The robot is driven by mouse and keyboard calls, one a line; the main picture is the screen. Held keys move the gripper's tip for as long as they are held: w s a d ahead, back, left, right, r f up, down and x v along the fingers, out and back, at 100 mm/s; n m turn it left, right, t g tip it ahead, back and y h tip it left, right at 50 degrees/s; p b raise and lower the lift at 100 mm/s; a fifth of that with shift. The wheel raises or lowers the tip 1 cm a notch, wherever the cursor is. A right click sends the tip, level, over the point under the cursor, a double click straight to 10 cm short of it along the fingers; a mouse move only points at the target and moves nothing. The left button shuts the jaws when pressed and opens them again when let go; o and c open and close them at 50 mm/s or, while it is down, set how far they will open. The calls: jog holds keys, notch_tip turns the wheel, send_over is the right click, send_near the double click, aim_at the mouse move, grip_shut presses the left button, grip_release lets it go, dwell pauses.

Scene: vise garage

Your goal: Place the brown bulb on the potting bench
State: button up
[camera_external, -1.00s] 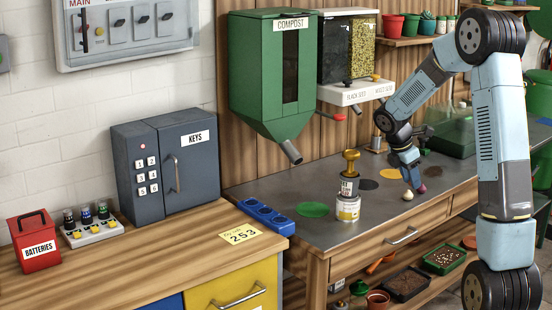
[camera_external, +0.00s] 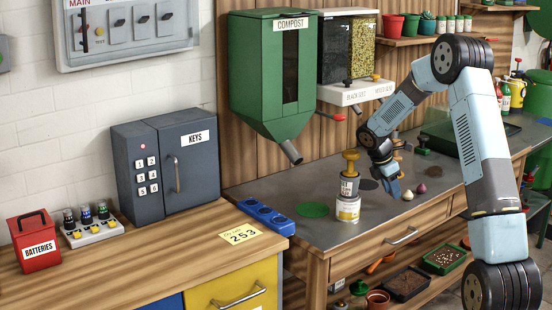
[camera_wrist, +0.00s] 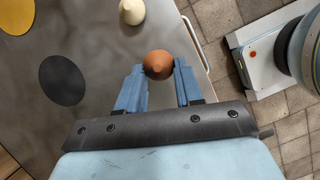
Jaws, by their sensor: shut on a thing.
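The brown bulb (camera_wrist: 158,65) is between my fingertips in the wrist view. My gripper (camera_external: 394,192) is shut on it, low over the potting bench (camera_external: 345,236), beside the cream bulb. My fingers hide the brown bulb in the external view, and I cannot tell whether it touches the bench. The bench has a grey top, which also shows in the wrist view (camera_wrist: 100,30). The cream bulb (camera_external: 407,195) stands on it just right of my fingers, and it shows at the top of the wrist view (camera_wrist: 131,11).
A purple bulb (camera_external: 421,188) stands right of the cream one. Flat green (camera_external: 313,210) and black (camera_wrist: 62,80) discs lie on the bench. The bench's front edge is close.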

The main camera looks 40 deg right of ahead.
aim_at(392, 207)
notch_tip(392, 207, down, 3)
jog(key=shift+w+f, duration=0.15)
jog(key=shift+f, duration=0.05)
jog(key=shift+f, duration=0.4)
